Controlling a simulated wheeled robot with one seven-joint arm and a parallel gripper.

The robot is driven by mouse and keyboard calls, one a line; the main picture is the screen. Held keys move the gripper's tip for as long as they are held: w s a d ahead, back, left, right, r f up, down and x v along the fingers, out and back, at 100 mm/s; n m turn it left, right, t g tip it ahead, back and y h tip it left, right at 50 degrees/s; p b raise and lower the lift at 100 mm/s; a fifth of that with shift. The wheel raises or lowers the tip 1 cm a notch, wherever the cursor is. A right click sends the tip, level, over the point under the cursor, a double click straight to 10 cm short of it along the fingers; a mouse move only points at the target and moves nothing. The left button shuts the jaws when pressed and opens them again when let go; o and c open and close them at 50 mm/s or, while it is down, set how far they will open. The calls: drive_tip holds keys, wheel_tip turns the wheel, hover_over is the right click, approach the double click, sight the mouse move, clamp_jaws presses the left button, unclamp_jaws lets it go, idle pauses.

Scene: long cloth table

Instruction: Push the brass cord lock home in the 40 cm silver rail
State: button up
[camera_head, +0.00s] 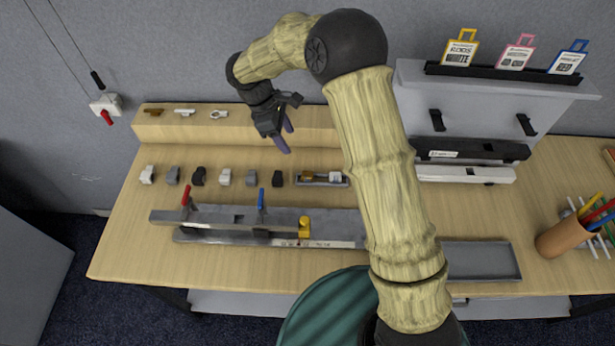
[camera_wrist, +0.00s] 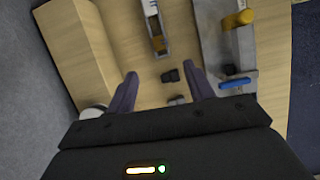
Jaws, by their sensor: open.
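A silver-grey rail (camera_head: 230,222) lies along the table front in a fixture with red (camera_head: 185,195) and blue (camera_head: 261,198) handles. A yellow knob (camera_head: 304,227) stands near its right end. The rail also shows at right in the wrist view (camera_wrist: 212,45). A brass-coloured piece (camera_wrist: 158,43) lies in a small narrow tray; I cannot tell whether it is the cord lock. Another brass-brown piece (camera_head: 153,112) lies on the back ledge. My gripper (camera_head: 286,138) is open and empty above the table, behind the rail. In the wrist view, a black block shows between its fingers (camera_wrist: 164,88), below them.
A row of white, grey and black blocks (camera_head: 198,176) stands behind the rail, with the small tray (camera_head: 321,182) at its right end. A black rail and a white rail (camera_head: 465,174) lie at the back right. A grey tray (camera_head: 480,260) and a pen cup (camera_head: 562,238) stand at right.

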drive_tip(key=shift+w+a+f+n, duration=0.2)
drive_tip(key=shift+w+a+n, duration=0.1)
drive_tip(key=shift+a, duration=0.3)
drive_tip(key=p, duration=0.4)
hover_over(310, 174)
drive_tip(key=a, duration=0.3)
wheel_tip(310, 174, down, 11)
drive_tip(key=shift+d+f, duration=0.1)
drive_tip(key=shift+f, duration=0.05)
drive_tip(key=shift+d+f+p, duration=0.4)
drive_tip(key=shift+f+p, duration=0.15)
drive_tip(key=shift+p, duration=0.2)
drive_tip(key=shift+p+x, duration=0.8)
drive_tip(key=shift+x, duration=1.15)
drive_tip(key=shift+w, duration=0.1)
